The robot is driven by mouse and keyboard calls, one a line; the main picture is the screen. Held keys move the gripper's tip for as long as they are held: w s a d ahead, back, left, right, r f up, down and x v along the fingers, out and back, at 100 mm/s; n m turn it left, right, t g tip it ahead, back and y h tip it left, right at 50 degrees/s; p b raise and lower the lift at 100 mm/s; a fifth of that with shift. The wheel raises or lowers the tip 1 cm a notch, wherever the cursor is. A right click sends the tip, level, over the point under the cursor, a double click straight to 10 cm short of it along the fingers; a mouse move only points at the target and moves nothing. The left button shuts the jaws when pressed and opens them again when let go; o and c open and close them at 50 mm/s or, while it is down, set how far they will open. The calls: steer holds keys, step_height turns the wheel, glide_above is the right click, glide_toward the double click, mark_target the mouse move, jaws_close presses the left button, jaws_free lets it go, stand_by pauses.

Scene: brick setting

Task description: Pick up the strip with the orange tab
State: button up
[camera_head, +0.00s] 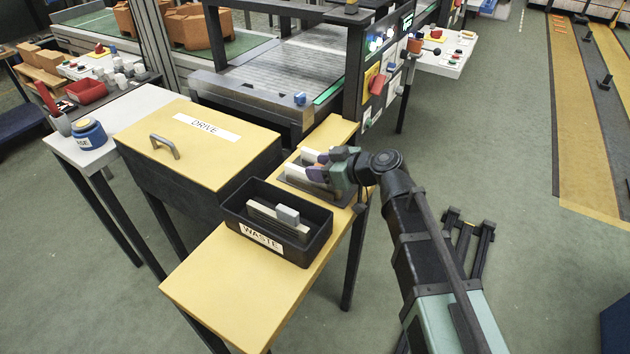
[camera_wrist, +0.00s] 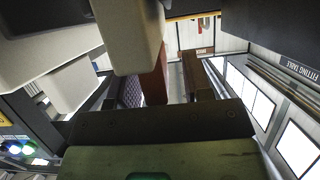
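Pale strips (camera_head: 297,172) stand in a grey holder (camera_head: 322,196) at the back right of the yellow table. My gripper (camera_head: 316,166) is low over this holder, reaching in from the right, and hides part of the strips. In the wrist view, large pale blocks (camera_wrist: 128,35) fill the upper left, close to the camera. A reddish-brown piece (camera_wrist: 156,80) shows between the dark parts at my gripper; I cannot tell whether it is the orange tab. No orange tab shows clearly in the head view. Whether my fingers touch or hold a strip is hidden.
A black WASTE bin (camera_head: 296,256) on the yellow table (camera_head: 225,285) holds a pale strip with a grey tab (camera_head: 288,215). Left of it stands the DRIVE box (camera_head: 190,160) with a handle. A conveyor frame (camera_head: 262,100) rises behind. The table's front is clear.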

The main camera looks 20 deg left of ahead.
jaws_close()
step_height(320, 180, up, 20)
steer(key=p, duration=2)
